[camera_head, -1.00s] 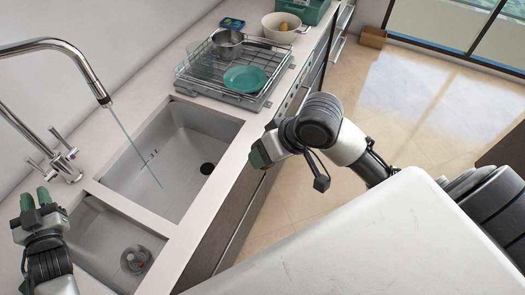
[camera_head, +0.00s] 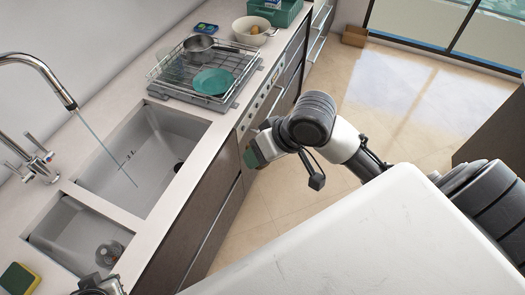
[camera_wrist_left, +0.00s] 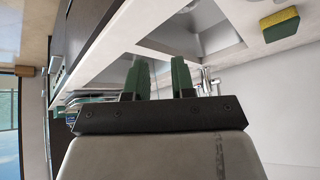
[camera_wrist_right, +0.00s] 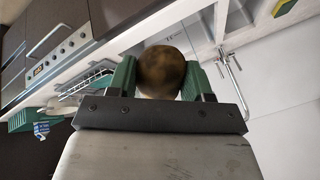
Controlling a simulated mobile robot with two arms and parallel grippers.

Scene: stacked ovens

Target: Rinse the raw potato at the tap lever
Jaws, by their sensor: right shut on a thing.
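The raw potato (camera_wrist_right: 161,70) is a brown round thing between the green fingers of my right gripper (camera_wrist_right: 160,80) in the right wrist view. In the head view the right gripper (camera_head: 252,156) hangs beside the counter front, right of the sink; the potato is hidden there. The tap (camera_head: 40,68) arches over the sink (camera_head: 128,165), and a thin stream of water (camera_head: 105,148) falls into the larger basin. The tap lever (camera_head: 35,142) is at its base. My left gripper (camera_head: 98,288) is at the bottom edge; its fingers (camera_wrist_left: 160,80) are apart and empty in the left wrist view.
A dish rack (camera_head: 225,97) with a pot (camera_head: 200,48) and a teal plate (camera_head: 212,81) stands beyond the sink. A white bowl (camera_head: 245,33) and a green crate (camera_head: 285,14) are farther back. A sponge (camera_head: 18,279) lies at lower left. The floor (camera_head: 400,95) at right is clear.

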